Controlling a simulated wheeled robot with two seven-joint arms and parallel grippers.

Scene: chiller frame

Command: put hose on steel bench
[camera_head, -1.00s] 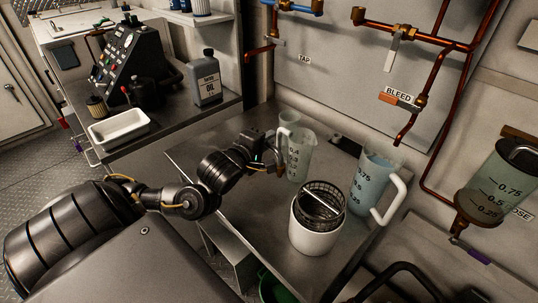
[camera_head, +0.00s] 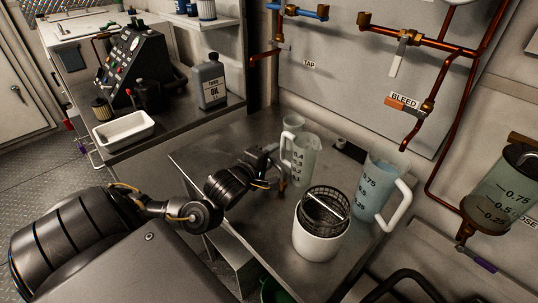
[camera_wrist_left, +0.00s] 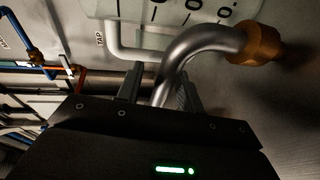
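The hose shows best in the left wrist view, as a grey bent tube (camera_wrist_left: 205,45) with a brass end fitting (camera_wrist_left: 257,44). My left gripper (camera_wrist_left: 160,92) has a finger on each side of the tube and looks shut on it. In the head view my left gripper (camera_head: 274,165) is low over the steel bench (camera_head: 225,145), just left of a clear measuring jug (camera_head: 301,160). The brass end shows as a small brown piece (camera_head: 283,184) beside the jug; the rest of the hose is mostly hidden. My right gripper is not in view.
A white tub with a mesh basket (camera_head: 318,243) and a blue-filled jug (camera_head: 375,190) stand on the bench to the right. Copper pipes (camera_head: 430,110) run along the back wall. The bench's back left part is bare. An oil bottle (camera_head: 210,83) stands on the left counter.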

